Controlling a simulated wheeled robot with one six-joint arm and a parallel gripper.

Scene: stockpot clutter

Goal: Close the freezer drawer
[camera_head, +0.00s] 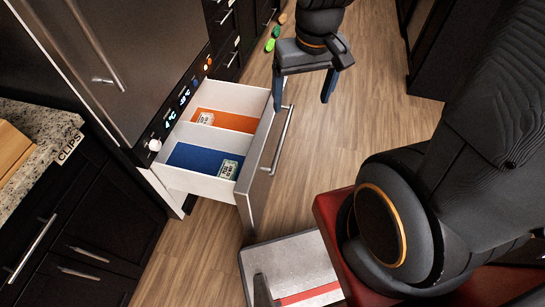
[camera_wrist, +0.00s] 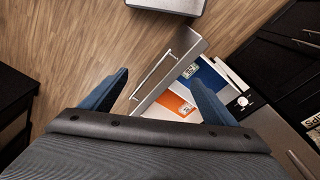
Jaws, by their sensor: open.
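The freezer drawer (camera_head: 200,186) is pulled well out of the fridge's lower front in the head view. It has white walls, a divider, and an orange and a blue compartment floor, each with a small labelled item. Its steel front has a long bar handle (camera_head: 281,140). My gripper (camera_head: 304,92) has two blue fingers spread apart and empty, above the floor beyond the drawer's far front corner. In the wrist view, the drawer front and handle (camera_wrist: 166,73) show between the open fingers (camera_wrist: 155,85). I see no contact with the drawer.
The steel fridge (camera_head: 105,55) rises behind the drawer, with a control strip of knobs and displays. Dark cabinets and a speckled counter (camera_head: 30,130) stand at left. Small green items (camera_head: 271,43) lie on the floor at the back.

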